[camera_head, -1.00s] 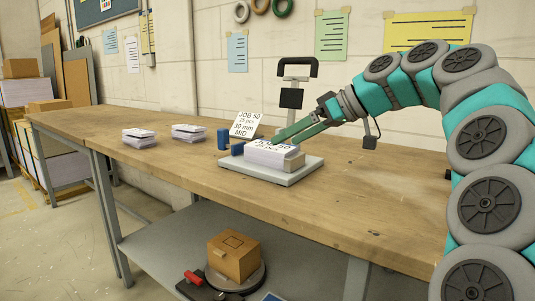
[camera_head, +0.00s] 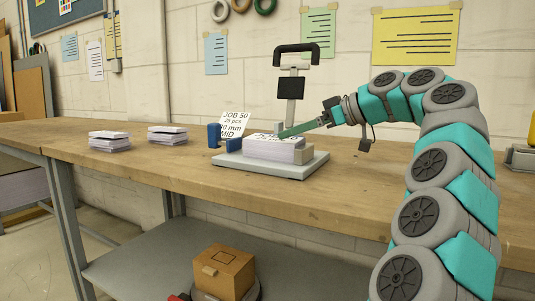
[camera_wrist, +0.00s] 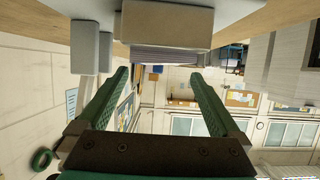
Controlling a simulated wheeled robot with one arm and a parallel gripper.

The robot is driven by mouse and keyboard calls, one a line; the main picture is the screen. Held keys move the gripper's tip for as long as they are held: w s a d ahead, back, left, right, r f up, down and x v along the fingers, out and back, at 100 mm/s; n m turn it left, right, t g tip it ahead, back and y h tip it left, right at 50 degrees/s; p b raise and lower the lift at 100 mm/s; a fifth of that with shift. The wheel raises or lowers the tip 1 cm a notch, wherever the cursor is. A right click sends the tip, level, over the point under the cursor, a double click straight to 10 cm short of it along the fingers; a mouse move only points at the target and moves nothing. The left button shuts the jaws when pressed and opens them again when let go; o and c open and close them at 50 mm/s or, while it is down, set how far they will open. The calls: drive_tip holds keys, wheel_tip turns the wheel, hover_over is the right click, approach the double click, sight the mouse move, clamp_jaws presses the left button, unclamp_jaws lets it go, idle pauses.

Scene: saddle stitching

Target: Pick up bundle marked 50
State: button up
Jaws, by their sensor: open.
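The bundle marked 50 (camera_head: 268,152) is a white stack of sheets lying on a light grey base plate (camera_head: 250,167) on the bench. Its top label is partly hidden by my fingers. My gripper (camera_head: 282,135) is over the bundle's top, reaching in from the right, with its green fingers pointing left. In the wrist view, my gripper (camera_wrist: 158,73) has its two fingers wide apart with nothing between them. The stack's layered edge (camera_wrist: 170,54) shows past the fingertips, behind a pale block (camera_wrist: 165,24). Contact cannot be told.
A card (camera_head: 232,125) reading JOB 50, 25 pcs stands behind the plate beside a blue block (camera_head: 214,135). A black-handled post (camera_head: 291,90) rises behind the bundle. Two other paper stacks (camera_head: 109,142) (camera_head: 167,135) lie to the left. The wooden bench (camera_head: 180,170) is clear in front.

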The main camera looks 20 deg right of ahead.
sight(276, 138)
drive_tip(key=shift+x, duration=3.5)
drive_tip(key=shift+s+f, duration=0.1)
drive_tip(key=shift+c, duration=0.2)
drive_tip(key=c, duration=1.5)
clamp_jaws()
